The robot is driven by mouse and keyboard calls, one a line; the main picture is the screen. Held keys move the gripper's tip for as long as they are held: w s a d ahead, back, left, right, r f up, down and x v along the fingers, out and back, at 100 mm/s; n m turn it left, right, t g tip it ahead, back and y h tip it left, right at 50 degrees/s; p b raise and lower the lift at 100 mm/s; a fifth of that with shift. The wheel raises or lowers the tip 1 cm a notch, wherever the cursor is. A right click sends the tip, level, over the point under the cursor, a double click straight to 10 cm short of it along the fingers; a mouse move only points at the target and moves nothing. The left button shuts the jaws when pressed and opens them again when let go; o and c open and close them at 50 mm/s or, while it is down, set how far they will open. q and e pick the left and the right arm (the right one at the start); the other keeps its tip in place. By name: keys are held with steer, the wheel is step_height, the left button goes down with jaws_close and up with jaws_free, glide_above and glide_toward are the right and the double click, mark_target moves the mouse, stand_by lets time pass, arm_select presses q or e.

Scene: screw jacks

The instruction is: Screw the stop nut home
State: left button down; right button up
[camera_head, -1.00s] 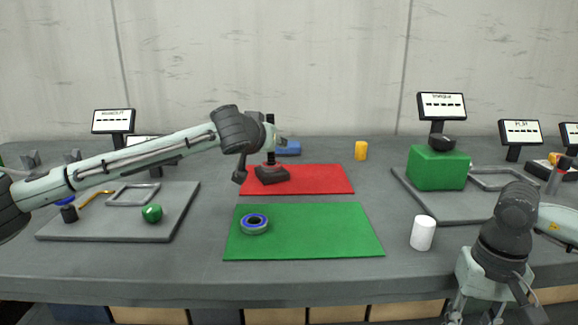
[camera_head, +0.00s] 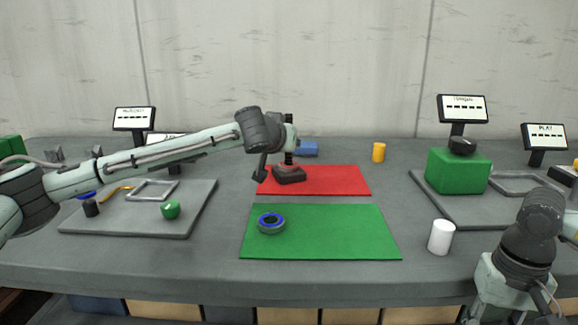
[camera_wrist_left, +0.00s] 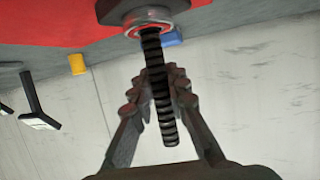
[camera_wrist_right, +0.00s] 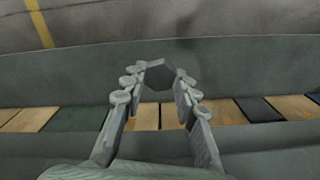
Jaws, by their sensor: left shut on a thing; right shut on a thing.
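The screw jack (camera_head: 289,175) stands on the red mat, its dark threaded spindle upright. My left gripper (camera_head: 290,143) reaches it from the left. In the left wrist view the left fingers (camera_wrist_left: 160,75) are closed around the spindle (camera_wrist_left: 156,60), a little beyond the jack's reddish collar (camera_wrist_left: 148,28). My right gripper (camera_head: 510,312) points down at the front right, its tips at the picture's lower edge. In the right wrist view its fingers (camera_wrist_right: 155,85) are shut on a dark hexagonal piece (camera_wrist_right: 159,74), which looks like the stop nut. The nut is away from the spindle.
A white cylinder (camera_head: 441,237) stands near my right arm. A green block (camera_head: 458,172) sits on the right tray; a green ball (camera_head: 170,209) lies on the left tray. The red mat (camera_head: 345,180) is clear right of the jack.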

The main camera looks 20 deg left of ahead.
arm_select(q)
steer(key=shift+r, duration=5.25)
